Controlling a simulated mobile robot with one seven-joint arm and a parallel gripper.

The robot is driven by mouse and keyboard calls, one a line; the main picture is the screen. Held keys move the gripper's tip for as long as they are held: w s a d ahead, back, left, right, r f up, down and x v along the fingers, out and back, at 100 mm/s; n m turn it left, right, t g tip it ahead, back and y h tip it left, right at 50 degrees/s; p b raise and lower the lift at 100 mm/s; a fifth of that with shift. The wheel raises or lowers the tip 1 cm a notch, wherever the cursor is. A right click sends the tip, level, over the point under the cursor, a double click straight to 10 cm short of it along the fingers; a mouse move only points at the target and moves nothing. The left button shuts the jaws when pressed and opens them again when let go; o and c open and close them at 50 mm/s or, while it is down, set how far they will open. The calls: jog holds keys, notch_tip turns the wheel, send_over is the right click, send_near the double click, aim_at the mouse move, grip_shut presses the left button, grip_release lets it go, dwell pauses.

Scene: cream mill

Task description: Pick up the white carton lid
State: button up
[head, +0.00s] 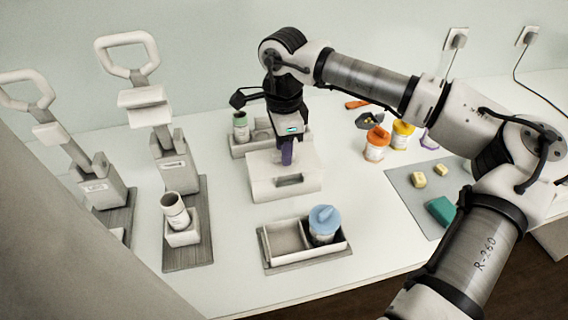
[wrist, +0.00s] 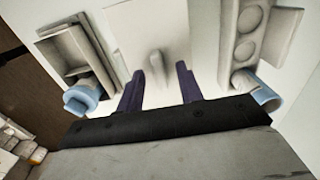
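The white carton lid (head: 264,160) appears as the flat pale top of a box-like carton in the middle of the table, with a dark slot (head: 289,180) on its front face. In the wrist view the flat white lid (wrist: 140,22) fills the top middle, with a small raised grip (wrist: 156,62) on it. My gripper (head: 287,154) points down over the lid. In the wrist view its two purple fingers (wrist: 160,72) are spread apart, with the raised grip seen between them and nothing held. I cannot tell whether the fingertips touch the lid.
A divided tray (head: 285,238) with a blue-lidded jar (head: 324,222) stands in front. A rack (head: 243,146) with a green-topped jar (head: 240,126) stands behind. Orange (head: 377,144) and yellow (head: 402,134) jars and a grey mat (head: 404,190) lie right. Two handled stands (head: 172,175) are left.

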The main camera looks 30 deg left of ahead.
jog(key=shift+f, duration=0.25)
grip_shut()
jog(key=shift+r, duration=0.1)
